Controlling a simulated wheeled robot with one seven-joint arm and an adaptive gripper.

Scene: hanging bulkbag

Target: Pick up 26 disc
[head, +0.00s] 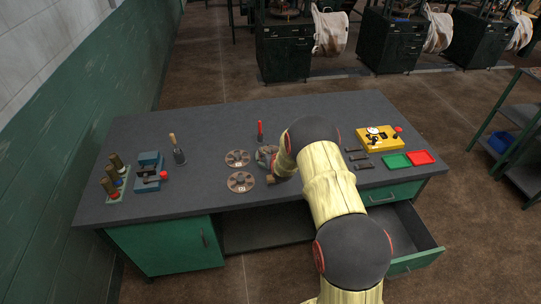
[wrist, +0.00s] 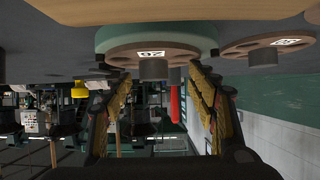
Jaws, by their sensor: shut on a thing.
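The 26 disc (wrist: 128,56) is a brown round plate with a white label and a dark central knob. It shows upside down at the top of the wrist view, against a grey-green round base (wrist: 206,36). My gripper (wrist: 158,74) has a finger on each side of the disc and is shut on it. In the head view my gripper (head: 271,165) is low over the middle of the dark workbench (head: 330,120) and hides part of the disc and base. I cannot tell whether the disc is clear of the base.
Two similar discs lie just left, one behind (head: 237,158) and one in front (head: 241,182). A red-handled tool (head: 260,130) stands behind. A yellow box (head: 379,138), a green tray (head: 397,161) and a red tray (head: 421,157) are right. An open drawer (head: 414,262) juts out front right.

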